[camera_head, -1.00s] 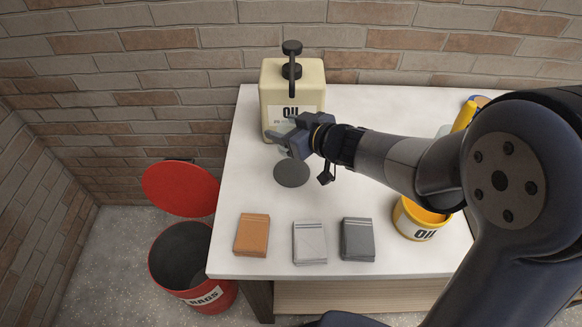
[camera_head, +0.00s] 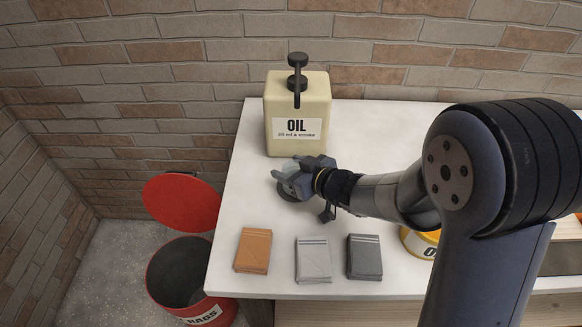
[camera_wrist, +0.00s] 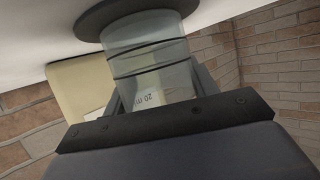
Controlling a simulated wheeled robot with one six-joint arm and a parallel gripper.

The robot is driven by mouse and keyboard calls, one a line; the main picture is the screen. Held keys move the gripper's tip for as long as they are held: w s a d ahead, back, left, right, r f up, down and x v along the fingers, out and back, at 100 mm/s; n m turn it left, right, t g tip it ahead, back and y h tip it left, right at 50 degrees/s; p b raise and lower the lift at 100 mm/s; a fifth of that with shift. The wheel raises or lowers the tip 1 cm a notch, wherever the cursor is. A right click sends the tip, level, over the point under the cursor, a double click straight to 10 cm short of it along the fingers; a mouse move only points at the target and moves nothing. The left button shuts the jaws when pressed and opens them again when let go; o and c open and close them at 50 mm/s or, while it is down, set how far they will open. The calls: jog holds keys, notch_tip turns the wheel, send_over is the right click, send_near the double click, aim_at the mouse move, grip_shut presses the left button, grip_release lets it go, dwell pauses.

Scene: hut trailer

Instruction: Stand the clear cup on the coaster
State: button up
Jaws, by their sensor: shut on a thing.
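The clear cup (camera_wrist: 148,48) is a see-through cylinder with dark rings. It also shows faintly in the head view (camera_head: 289,167). My gripper (camera_head: 288,174) is shut on the cup, with a finger on either side of it in the wrist view. The coaster (camera_wrist: 98,18) is a dark round disc on the white table. The cup's base appears in line with the coaster and close against it; whether it fully touches I cannot tell. In the head view the coaster (camera_head: 285,194) is mostly hidden by my gripper.
A cream oil can (camera_head: 297,112) with a black pump stands just behind my gripper. Orange (camera_head: 253,250), white (camera_head: 313,259) and grey (camera_head: 364,257) stacks lie in front. A yellow oil tub (camera_head: 420,243) is partly hidden by my arm. A red rag bin (camera_head: 185,275) stands left of the table (camera_head: 230,215).

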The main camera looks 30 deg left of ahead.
jog(key=o, duration=1)
jog(key=shift+r, duration=0.1)
jog(key=p+v, duration=0.1)
jog(key=v, duration=1.1)
